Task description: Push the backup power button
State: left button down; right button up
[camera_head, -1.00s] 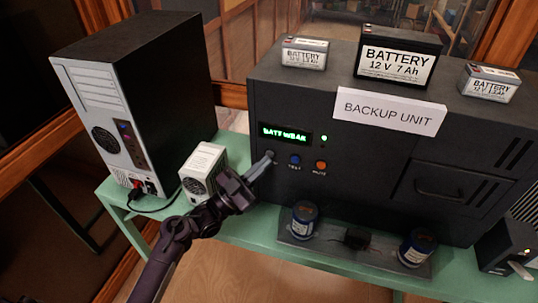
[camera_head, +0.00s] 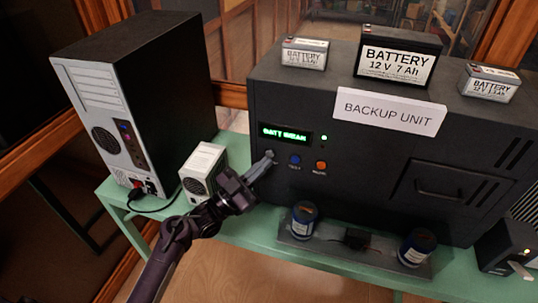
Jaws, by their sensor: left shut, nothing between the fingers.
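The dark backup unit (camera_head: 370,170) stands on a green table, with a "BACKUP UNIT" label (camera_head: 389,110) on its front. Its green display (camera_head: 285,134) reads "BATT WEAK", and a small green light (camera_head: 324,138) glows beside it. Below are a blue button (camera_head: 295,160) and an orange button (camera_head: 320,166) with small captions. My left gripper (camera_head: 269,158) is shut and empty. Its fingertips are at the panel just left of the blue button, over a dark round button partly hidden behind them. I cannot tell if they touch it. My right gripper is not in view.
A computer tower (camera_head: 175,85) and a small white box (camera_head: 203,168) stand left on the green table (camera_head: 240,230). Several batteries sit atop the unit, including a large one (camera_head: 397,60). Blue cylinders (camera_head: 304,220) stand on a grey tray in front. A dark box (camera_head: 503,247) stands at right.

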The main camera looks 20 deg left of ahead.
pick_arm(q)
jog(key=shift+w, duration=0.15)
jog(key=shift+w+b, duration=0.3)
jog(key=shift+w, duration=0.05)
dwell(0.6)
jog(key=shift+s, duration=0.5)
jog(key=shift+p, duration=0.35)
jog(key=s+p, duration=0.2)
jog(key=s, duration=0.4)
jog(key=shift+p, duration=0.35)
